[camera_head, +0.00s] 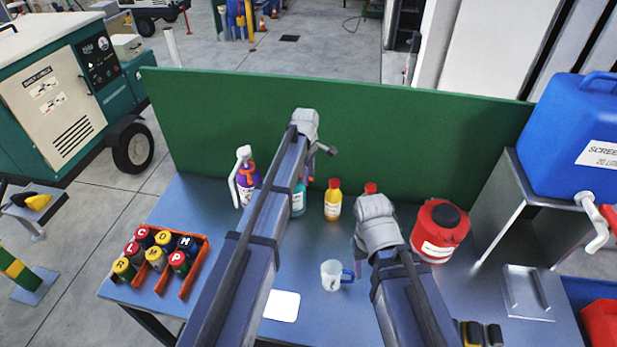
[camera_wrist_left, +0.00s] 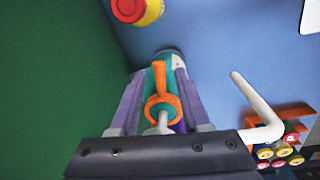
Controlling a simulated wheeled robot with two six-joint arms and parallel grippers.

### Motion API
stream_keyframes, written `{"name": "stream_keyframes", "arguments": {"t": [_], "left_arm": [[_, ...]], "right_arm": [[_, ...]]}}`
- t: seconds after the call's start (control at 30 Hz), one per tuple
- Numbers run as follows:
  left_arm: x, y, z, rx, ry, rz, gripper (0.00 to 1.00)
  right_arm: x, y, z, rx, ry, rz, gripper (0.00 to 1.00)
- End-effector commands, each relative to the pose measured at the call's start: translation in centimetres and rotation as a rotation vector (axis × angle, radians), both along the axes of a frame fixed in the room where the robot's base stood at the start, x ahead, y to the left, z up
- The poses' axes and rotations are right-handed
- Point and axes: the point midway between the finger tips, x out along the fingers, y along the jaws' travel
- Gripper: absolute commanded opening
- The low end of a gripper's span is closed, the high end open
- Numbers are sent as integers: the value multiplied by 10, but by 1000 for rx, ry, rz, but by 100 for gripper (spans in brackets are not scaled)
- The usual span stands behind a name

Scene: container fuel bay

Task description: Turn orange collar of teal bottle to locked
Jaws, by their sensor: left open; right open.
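The teal bottle (camera_head: 298,201) stands on the bench, partly hidden behind my left arm in the head view. In the left wrist view the teal bottle (camera_wrist_left: 168,57) is seen from above, with its orange collar (camera_wrist_left: 160,108) and a pale nozzle in the middle. The collar's tab points up in the picture. My left gripper (camera_wrist_left: 161,88) is open, with one finger on each side of the bottle and collar; contact cannot be told.
A purple bottle (camera_head: 247,184) with a white spout stands close left of the teal one, a yellow bottle (camera_head: 333,203) to the right. A red can (camera_head: 439,232), a clear cup (camera_head: 331,275) and an orange crate (camera_head: 196,272) of cans share the bench. A green panel (camera_head: 210,120) closes the back.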

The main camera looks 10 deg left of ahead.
Motion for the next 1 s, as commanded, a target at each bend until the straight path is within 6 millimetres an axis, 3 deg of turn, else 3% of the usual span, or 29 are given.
{"name": "stream_keyframes", "arguments": {"t": [0.13,0.53,1.0], "left_arm": [[0,0,1,0,0,0,44],[0,0,1,0,0,0,0],[0,0,1,0,0,0,0]], "right_arm": [[0,0,1,0,0,0,50],[0,0,1,0,0,0,50],[0,0,1,0,0,0,50]]}}
